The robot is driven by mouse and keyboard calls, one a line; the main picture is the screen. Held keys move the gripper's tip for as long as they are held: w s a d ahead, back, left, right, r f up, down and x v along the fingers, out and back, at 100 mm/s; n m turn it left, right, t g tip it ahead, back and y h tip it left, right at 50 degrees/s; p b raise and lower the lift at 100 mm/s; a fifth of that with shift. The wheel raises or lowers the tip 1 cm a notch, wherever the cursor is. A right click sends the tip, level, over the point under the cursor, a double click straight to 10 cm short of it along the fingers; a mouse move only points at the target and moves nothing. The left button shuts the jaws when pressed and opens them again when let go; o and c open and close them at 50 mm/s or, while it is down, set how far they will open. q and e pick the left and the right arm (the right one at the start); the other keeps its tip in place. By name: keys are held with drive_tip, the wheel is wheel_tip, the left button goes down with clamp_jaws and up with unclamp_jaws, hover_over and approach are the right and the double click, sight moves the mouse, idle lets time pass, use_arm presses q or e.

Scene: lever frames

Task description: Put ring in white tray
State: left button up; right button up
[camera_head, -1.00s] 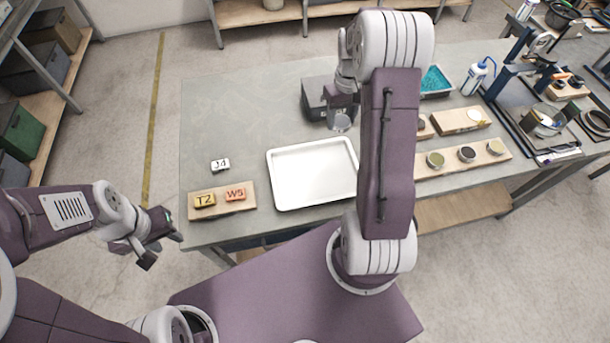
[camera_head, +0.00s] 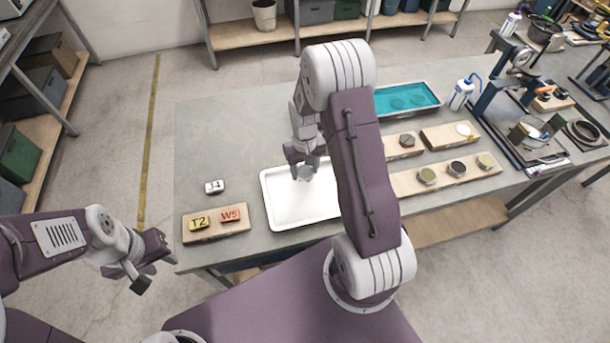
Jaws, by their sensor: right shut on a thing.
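The white tray (camera_head: 285,212) lies flat on the grey workbench, its right side partly hidden by my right arm. My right gripper (camera_head: 303,169) points down over the far part of the tray. It is shut on a small grey round piece, which looks like the ring (camera_head: 304,173); its hole is not clear at this size. The ring appears above the tray floor, but the exact gap cannot be told. My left gripper (camera_head: 152,268) is open and empty, off the bench's near left corner.
Boards with round samples (camera_head: 446,177), a teal-filled tray (camera_head: 407,99) and a wash bottle (camera_head: 461,94) stand right. The bench's far left is clear.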

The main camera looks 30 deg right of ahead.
sight(305, 172)
wheel_tip(305, 172, down, 3)
drive_tip(key=shift+w+f, duration=0.1)
drive_tip(key=shift+f, duration=0.3)
drive_tip(key=shift+f, duration=0.15)
drive_tip(key=o, duration=1.6)
drive_tip(key=shift+c, duration=0.2)
